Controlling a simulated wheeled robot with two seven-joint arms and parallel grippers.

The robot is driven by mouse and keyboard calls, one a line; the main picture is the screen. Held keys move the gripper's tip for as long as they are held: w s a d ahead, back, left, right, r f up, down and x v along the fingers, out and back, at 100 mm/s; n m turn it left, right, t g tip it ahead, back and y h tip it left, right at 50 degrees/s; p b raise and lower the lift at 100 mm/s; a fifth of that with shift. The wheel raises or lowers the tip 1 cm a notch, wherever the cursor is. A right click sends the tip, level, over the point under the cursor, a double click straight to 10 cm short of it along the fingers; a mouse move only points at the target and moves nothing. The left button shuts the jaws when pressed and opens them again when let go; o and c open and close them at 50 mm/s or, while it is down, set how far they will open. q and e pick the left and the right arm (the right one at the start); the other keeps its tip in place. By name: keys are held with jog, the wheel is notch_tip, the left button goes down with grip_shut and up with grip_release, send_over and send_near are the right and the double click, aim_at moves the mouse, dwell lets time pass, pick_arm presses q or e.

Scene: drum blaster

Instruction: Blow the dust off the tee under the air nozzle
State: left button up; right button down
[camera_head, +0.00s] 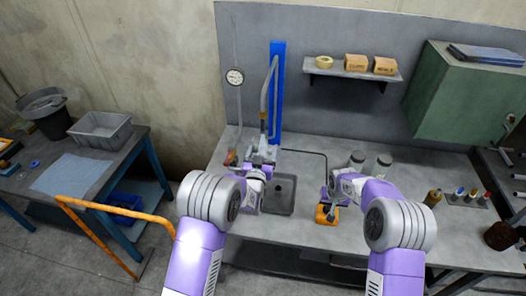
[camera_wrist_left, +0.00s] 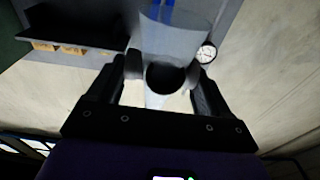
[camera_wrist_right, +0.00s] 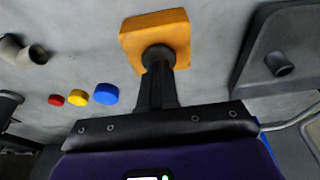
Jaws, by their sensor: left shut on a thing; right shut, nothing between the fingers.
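My left gripper (camera_head: 262,158) is shut on a grey tee (camera_wrist_left: 172,38), held up in front of the blue column (camera_head: 276,85). In the left wrist view the tee's dark round opening faces the camera, between the fingers. The air nozzle's pipe (camera_head: 268,90) comes down the column just above the left gripper; its tip is hard to make out. I cannot tell how much dust is on the tee. My right gripper (camera_wrist_right: 158,72) is shut and empty, its tips at the black button (camera_wrist_right: 157,56) on an orange box (camera_wrist_right: 168,28); contact looks likely.
A dark sunken tray (camera_head: 281,195) lies between the grippers. Red, yellow and blue discs (camera_wrist_right: 106,94) and grey pipe pieces (camera_wrist_right: 30,52) are on the bench near the orange box. A shelf (camera_head: 350,73), green cabinet (camera_head: 465,95) and gauge (camera_head: 235,76) are behind.

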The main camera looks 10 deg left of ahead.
dwell(0.5)
jog(key=w+v, duration=0.1)
jog(key=v, duration=0.5)
jog(key=shift+w+r, duration=0.25)
jog(key=shift+r, duration=0.35)
